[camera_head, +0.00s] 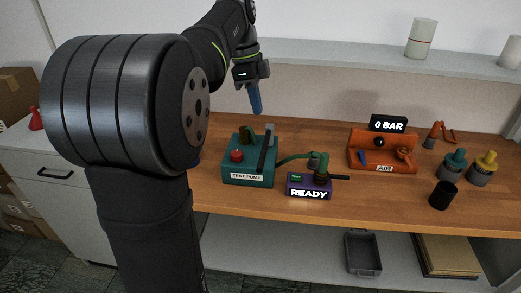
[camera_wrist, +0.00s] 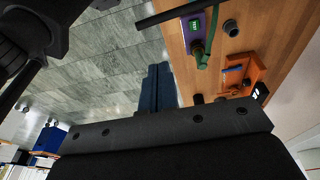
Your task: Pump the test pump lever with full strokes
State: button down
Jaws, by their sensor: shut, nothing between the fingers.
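The test pump (camera_head: 249,171) is a teal box labelled TEST PUMP on the wooden bench in the head view. My gripper (camera_head: 256,108) hangs above and behind the pump in that view, blue fingers pointing down. The fingers are together and empty, apart from the lever. In the wrist view the blue fingers (camera_wrist: 160,88) also show closed; the pump cannot be made out there.
A green hose runs from the pump to a purple box reading READY (camera_head: 309,187). To its right are an orange AIR unit (camera_head: 383,152), a 0 BAR display (camera_head: 388,124), a black cup (camera_head: 442,196) and two capped fittings. A shelf (camera_head: 340,58) runs behind.

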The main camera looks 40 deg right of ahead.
aim_at(263, 161)
jog(key=x, duration=0.8)
jog(key=a+x, duration=0.1)
jog(key=x, duration=0.4)
jog(key=shift+w+f, duration=0.1)
jog(key=shift+w, duration=0.2)
jog(key=shift+a+f, duration=0.1)
jog(key=shift+f, duration=0.35)
